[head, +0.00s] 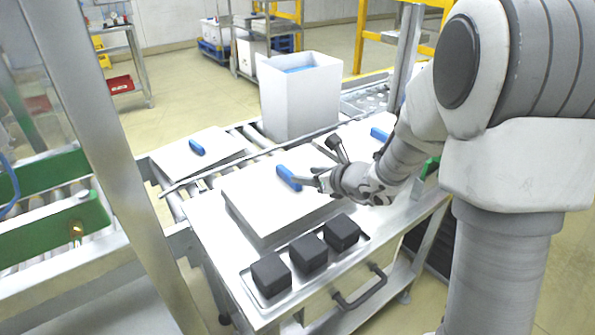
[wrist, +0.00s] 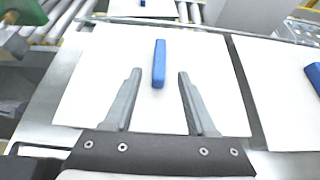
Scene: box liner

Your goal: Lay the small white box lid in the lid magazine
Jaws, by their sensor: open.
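A flat white lid with a blue handle (head: 289,178) lies at the near side of the workbench. Its white top (wrist: 100,75) fills the middle of the wrist view. My gripper (head: 322,163) is open beside this handle. In the wrist view the handle (wrist: 159,64) appears between and just beyond my open fingertips (wrist: 159,72), with no contact visible. A second white panel with a blue handle (head: 379,134) lies to the right, partly hidden by my arm. A third white lid (head: 215,140) with a blue handle lies on the rollers at the back left. I cannot tell which support is the lid magazine.
A tall open white box (head: 299,100) with blue inside stands on the conveyor behind the bench. Several black blocks (head: 308,253) sit in a metal tray at the bench's front. A metal post (head: 125,165) rises at the left. A dark gap (wrist: 246,95) separates the two bench panels.

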